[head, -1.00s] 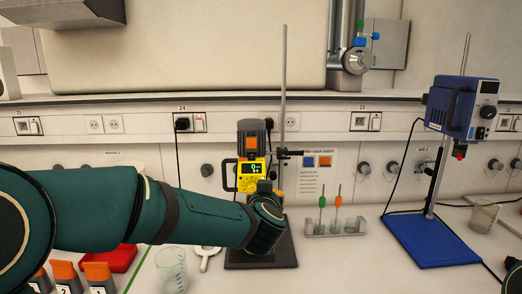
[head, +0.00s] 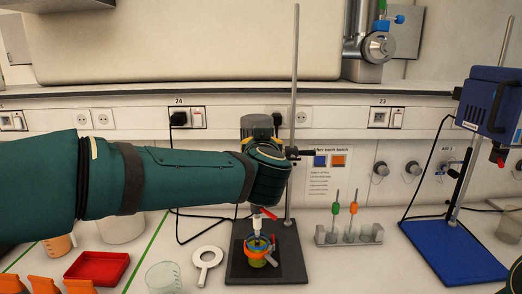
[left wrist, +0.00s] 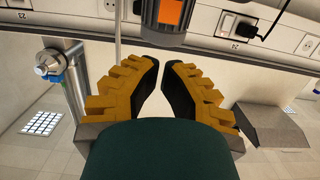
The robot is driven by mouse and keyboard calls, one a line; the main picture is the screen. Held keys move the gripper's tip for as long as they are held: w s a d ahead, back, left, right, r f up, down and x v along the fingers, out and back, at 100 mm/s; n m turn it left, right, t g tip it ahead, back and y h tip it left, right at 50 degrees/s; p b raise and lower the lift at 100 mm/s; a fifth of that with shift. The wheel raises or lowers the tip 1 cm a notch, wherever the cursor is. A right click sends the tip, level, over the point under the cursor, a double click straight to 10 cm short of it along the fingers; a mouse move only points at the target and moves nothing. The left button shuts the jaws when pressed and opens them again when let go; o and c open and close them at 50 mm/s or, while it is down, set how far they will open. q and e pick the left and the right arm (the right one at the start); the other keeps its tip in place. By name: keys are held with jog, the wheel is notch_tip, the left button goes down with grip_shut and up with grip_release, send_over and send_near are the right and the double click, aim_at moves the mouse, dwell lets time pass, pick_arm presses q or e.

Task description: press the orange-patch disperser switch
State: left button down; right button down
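The disperser (head: 257,122) hangs on a stand at the back of the bench. In the head view only its grey top, its lower shaft and a yellow-green vessel (head: 258,252) below show; my left arm hides its middle. The left wrist view shows its dark motor body with the orange patch (left wrist: 168,12) at the top edge. My left gripper (left wrist: 162,63) has yellow fingers whose tips are almost together, with nothing held between them. It points toward the disperser, apart from the motor body in that picture. The switch itself cannot be made out. My right gripper is out of view.
A second stand with a blue motor head (head: 492,103) and blue base (head: 455,248) is on the right. A small rack (head: 348,236) with green and orange tools stands between.

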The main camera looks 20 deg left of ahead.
pick_arm(q)
jog(key=b+x, duration=0.1)
jog(key=x, duration=0.9)
jog(key=shift+f, duration=0.1)
jog(key=f, duration=0.1)
jog(key=f+b, duration=0.1)
jog(key=shift+w+a+f+b, duration=0.1)
jog(key=shift+w+f+b, duration=0.15)
jog(key=shift+b, duration=0.05)
jog(key=shift+f+b, duration=0.3)
jog(key=shift+f, duration=0.45)
